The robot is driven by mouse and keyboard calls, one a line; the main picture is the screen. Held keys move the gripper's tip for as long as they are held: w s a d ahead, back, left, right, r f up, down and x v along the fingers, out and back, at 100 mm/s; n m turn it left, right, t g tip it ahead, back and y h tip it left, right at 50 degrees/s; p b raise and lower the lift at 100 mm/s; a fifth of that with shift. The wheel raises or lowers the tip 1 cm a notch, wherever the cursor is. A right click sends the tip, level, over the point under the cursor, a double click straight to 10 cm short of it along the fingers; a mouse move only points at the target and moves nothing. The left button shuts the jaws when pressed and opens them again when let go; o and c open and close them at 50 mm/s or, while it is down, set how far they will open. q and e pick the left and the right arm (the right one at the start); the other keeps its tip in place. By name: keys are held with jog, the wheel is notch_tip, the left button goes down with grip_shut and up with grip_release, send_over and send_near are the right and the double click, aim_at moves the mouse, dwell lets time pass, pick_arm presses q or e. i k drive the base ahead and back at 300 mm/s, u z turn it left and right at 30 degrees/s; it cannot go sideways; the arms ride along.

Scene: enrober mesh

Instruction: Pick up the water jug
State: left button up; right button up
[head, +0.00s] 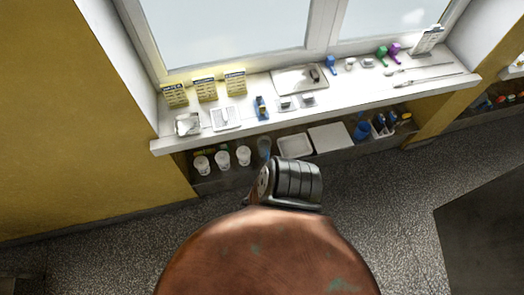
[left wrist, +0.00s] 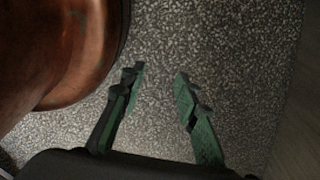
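On the low shelf under the window sill stands a bluish, see-through upright vessel (head: 264,147), which may be the water jug; it is too small to be sure. A solid blue vessel (head: 361,130) stands farther right on the same shelf. My left gripper (left wrist: 158,77) shows in the left wrist view, with its two green fingers apart and nothing between them. It is over bare speckled floor, with no jug in that view. Neither gripper can be made out in the head view, and my right gripper is in no view.
White cups (head: 222,159), a white tray (head: 295,146) and a white box (head: 331,138) share the shelf. The sill (head: 350,100) above holds small tools and yellow cards (head: 204,89). A dark block (head: 486,235) is at right. Speckled floor (head: 385,215) lies clear before the shelf.

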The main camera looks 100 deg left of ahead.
aim_at(264, 142)
jog(key=u, duration=1.85)
jog(key=i, duration=1.15)
jog(key=u, duration=5.05)
jog(key=k, duration=0.3)
jog(key=u, duration=0.1)
